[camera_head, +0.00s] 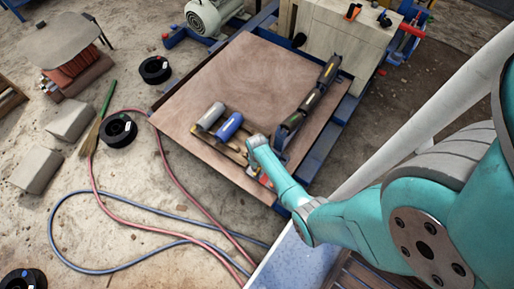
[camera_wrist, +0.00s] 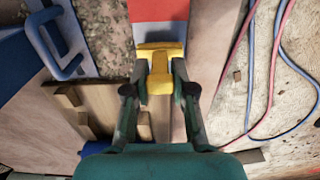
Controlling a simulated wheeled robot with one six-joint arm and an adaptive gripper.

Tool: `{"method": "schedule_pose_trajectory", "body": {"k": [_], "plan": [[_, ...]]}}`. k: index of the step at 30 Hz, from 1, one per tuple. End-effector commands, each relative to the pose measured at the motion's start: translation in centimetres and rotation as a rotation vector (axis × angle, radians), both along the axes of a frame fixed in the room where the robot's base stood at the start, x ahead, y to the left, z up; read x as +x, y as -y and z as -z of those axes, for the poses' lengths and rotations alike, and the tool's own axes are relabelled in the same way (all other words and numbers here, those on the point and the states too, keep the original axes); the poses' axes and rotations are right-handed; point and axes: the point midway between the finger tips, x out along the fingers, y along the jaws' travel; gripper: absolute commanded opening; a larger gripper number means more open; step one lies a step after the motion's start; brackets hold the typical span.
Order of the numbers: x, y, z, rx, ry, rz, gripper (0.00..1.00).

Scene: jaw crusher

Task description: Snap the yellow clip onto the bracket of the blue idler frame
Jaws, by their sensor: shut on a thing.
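My gripper (camera_wrist: 160,88) is shut on the yellow clip (camera_wrist: 158,66), which sits between the fingertips in the wrist view. In the head view my arm reaches over the front edge of the brown board, and the fingers are largely hidden. A blue roller (camera_head: 229,126) and a grey roller (camera_head: 211,115) lie on wooden pieces beside my wrist. A blue frame part with a loop (camera_wrist: 62,45) shows at left in the wrist view. I cannot make out the bracket for certain.
The brown board (camera_head: 240,70) has a wide bare area. A dark row of parts with coloured bands (camera_head: 308,98) lies along its right side. Red and blue hoses (camera_head: 110,204) run over the ground at left. A wooden block (camera_head: 340,40) stands behind.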

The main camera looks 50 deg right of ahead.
Motion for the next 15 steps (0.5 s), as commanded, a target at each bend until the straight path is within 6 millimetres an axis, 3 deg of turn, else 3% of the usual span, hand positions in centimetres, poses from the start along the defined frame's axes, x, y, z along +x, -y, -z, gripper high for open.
{"method": "schedule_pose_trajectory", "body": {"k": [15], "plan": [[0.0,0.0,-1.5,0.000,0.000,0.000,0.00]]}}
